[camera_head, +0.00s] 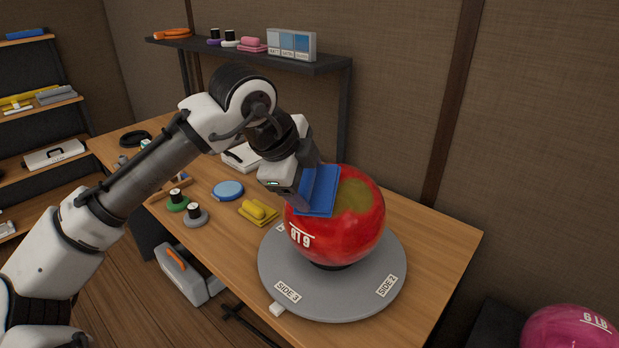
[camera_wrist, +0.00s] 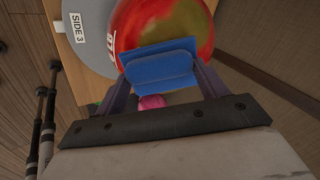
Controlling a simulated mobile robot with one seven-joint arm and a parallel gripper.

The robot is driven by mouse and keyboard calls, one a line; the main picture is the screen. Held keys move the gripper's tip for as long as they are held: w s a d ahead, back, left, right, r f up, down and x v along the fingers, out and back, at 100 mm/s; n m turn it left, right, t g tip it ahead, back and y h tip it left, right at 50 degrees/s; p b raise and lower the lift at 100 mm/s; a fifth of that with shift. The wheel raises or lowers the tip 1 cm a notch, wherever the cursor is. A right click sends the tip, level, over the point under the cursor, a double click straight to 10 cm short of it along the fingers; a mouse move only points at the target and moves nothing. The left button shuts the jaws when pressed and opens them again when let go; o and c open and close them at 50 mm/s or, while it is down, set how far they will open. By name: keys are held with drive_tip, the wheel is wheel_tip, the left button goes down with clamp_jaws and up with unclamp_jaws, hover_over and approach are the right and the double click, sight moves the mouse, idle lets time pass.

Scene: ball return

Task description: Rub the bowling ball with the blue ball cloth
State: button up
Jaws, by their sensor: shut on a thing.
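The red bowling ball (camera_head: 341,238), marked with white characters, sits on a grey round turntable (camera_head: 383,299) labelled SIDE 2 and SIDE 3. A dull yellow-green patch shows on the ball's upper right. My gripper (camera_head: 304,196) is shut on the blue ball cloth (camera_head: 318,190) at the ball's upper left. In the wrist view the cloth (camera_wrist: 160,66) lies between my fingers, in front of the red and yellowish ball (camera_wrist: 135,20). The cloth overlaps the ball's surface in both views; I cannot tell whether it presses on it.
Yellow cloth (camera_head: 259,212), blue round pad (camera_head: 228,190) and green and grey knobbed items (camera_head: 177,201) lie on the wooden table (camera_head: 441,248) left of the turntable. A dark shelf (camera_head: 328,62) stands behind. A pink ball (camera_head: 570,328) is at lower right. The table's right end is clear.

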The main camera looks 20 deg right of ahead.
drive_tip(key=shift+w+a, duration=0.45)
drive_tip(key=shift+w, duration=0.15)
drive_tip(key=shift+s+d+f, duration=0.15)
drive_tip(key=shift+s+d, duration=0.6)
drive_tip(key=shift+s, duration=0.3)
drive_tip(key=shift+w+a+p, duration=0.65)
drive_tip(key=shift+w+a, duration=0.05)
drive_tip(key=shift+w, duration=0.35)
drive_tip(key=shift+s+d, duration=0.35)
drive_tip(key=shift+s, duration=0.2)
drive_tip(key=shift+s+d, duration=0.35)
drive_tip(key=shift+s, duration=0.2)
drive_tip(key=shift+w+a+p, duration=0.2)
drive_tip(key=shift+w+a, duration=0.15)
drive_tip(key=shift+w, duration=0.25)
drive_tip(key=shift+w+a+p, duration=0.15)
drive_tip(key=shift+w+a, duration=0.2)
drive_tip(key=shift+w, duration=0.2)
drive_tip(key=p+v, duration=0.4)
drive_tip(key=v, duration=0.2)
